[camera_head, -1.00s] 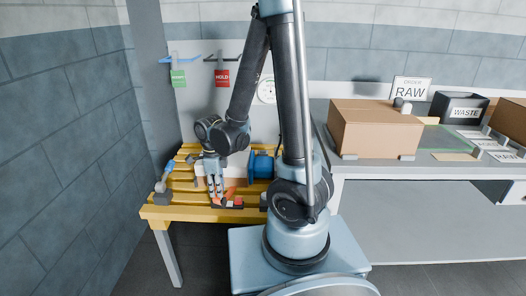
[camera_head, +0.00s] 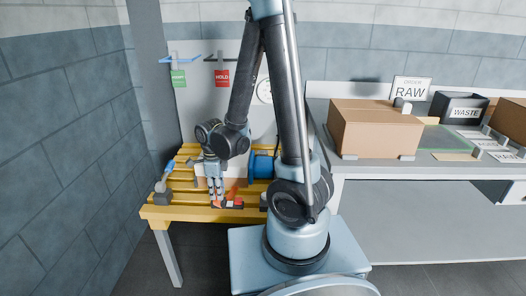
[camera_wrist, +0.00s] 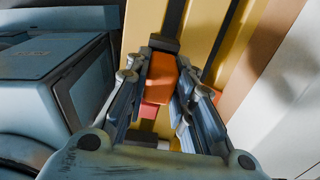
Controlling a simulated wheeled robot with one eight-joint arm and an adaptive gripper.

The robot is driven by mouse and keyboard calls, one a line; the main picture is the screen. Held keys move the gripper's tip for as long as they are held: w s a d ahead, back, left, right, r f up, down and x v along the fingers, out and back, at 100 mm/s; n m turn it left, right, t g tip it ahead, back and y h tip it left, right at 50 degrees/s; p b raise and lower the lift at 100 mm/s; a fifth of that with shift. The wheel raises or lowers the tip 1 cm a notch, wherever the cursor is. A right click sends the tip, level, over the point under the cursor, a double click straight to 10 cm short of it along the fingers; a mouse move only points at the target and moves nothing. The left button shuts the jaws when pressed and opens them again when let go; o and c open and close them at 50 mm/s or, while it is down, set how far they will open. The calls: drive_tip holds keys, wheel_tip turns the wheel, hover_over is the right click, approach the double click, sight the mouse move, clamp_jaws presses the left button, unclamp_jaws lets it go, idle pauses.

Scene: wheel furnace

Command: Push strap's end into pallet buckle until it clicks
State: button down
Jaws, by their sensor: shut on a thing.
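My gripper (camera_wrist: 160,95) is shut on an orange piece (camera_wrist: 162,76), which looks like the strap's end. In the head view my gripper (camera_head: 217,198) points down at the front edge of the yellow slatted pallet (camera_head: 165,212). An orange strap part (camera_head: 232,190) shows just right of the fingers. A dark base with red parts, apparently the buckle (camera_head: 238,203), sits low at the pallet's front edge, close beside the fingertips. Red also shows between the fingers in the wrist view (camera_wrist: 150,109). Whether strap and buckle touch cannot be told; the fingers hide the contact.
A blue and dark device (camera_head: 163,188) stands at the pallet's left. A workbench with a cardboard box (camera_head: 375,130) is at right.

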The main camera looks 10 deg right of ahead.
drive_tip(key=shift+f, duration=0.4)
drive_tip(key=c, duration=1.3)
unclamp_jaws()
drive_tip(key=shift+c, duration=0.5)
drive_tip(key=shift+c, duration=0.9)
drive_tip(key=shift+r, duration=0.1)
drive_tip(key=shift+r, duration=3.4)
